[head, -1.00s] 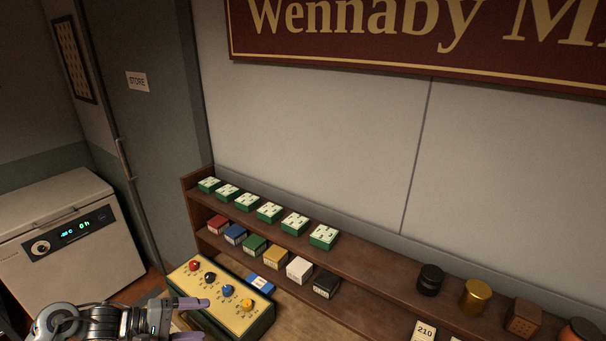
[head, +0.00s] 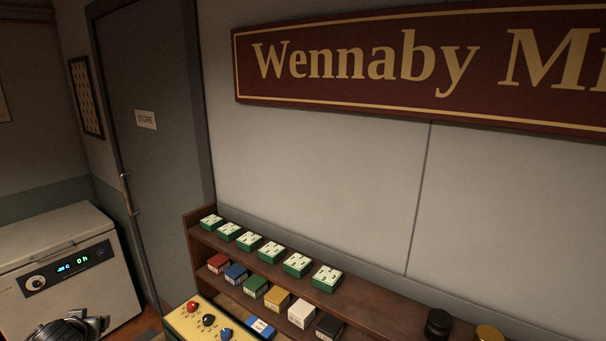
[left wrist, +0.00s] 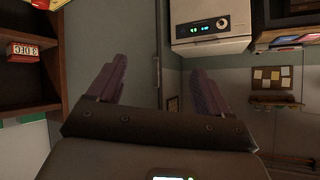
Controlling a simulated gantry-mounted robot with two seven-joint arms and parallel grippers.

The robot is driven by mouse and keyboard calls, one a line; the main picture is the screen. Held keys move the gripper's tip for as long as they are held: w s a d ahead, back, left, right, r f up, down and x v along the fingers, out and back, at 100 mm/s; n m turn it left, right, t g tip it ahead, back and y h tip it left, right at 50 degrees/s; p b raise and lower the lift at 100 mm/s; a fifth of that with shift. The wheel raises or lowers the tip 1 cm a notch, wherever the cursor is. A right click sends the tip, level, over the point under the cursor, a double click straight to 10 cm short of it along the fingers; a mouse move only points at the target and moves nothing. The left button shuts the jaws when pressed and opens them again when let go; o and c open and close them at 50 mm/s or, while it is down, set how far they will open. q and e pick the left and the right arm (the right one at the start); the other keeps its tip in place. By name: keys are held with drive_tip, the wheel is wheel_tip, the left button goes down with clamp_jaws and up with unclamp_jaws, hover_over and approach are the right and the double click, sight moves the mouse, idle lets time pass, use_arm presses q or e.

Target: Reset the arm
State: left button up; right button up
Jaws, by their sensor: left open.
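My left gripper (left wrist: 157,84) is open and empty in the left wrist view, its two purple fingers wide apart. Between and beyond the fingers is the grey door and wall, with nothing touching them. In the head view only part of my left arm (head: 72,328) shows at the bottom left edge, in front of the white freezer; its fingers are out of that picture. My right gripper is in neither view.
A yellow-topped box with coloured knobs (head: 196,319) stands at the bottom, beside a wooden shelf (head: 373,301) holding small boxes. The white freezer (head: 110,268) stands left, by a grey door (head: 165,165). A red box (left wrist: 24,52) lies on a shelf in the wrist view.

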use_arm(q)
drive_tip(key=s+a+f+m+g+y, duration=0.1)
drive_tip(key=s+a+g+y, duration=0.2)
drive_tip(key=s+a+g, duration=0.45)
drive_tip(key=s+d+f+m+t+h, duration=0.1)
drive_tip(key=s+d+f+m, duration=0.15)
drive_tip(key=d+f, duration=0.35)
drive_tip(key=s+d+f+m+t+h, duration=0.1)
drive_tip(key=s+d+f, duration=0.25)
drive_tip(key=d, duration=0.45)
drive_tip(key=s+d+f+m+h, duration=0.1)
drive_tip(key=s+d+f, duration=0.25)
drive_tip(key=d, duration=0.25)
drive_tip(key=s+d+f+h, duration=0.2)
drive_tip(key=s+d, duration=0.3)
drive_tip(key=d, duration=0.1)
drive_tip(key=s+d+f+m+h, duration=0.1)
drive_tip(key=s+d+f, duration=0.1)
drive_tip(key=s+d, duration=0.3)
drive_tip(key=s+d+r+h, duration=0.3)
drive_tip(key=s+d, duration=0.8)
drive_tip(key=s, duration=0.1)
wheel_tip(320, 180, up, 19)
drive_tip(key=p, duration=1.8)
drive_tip(key=shift+s+n+p, duration=0.35)
drive_tip(key=shift+s, duration=0.05)
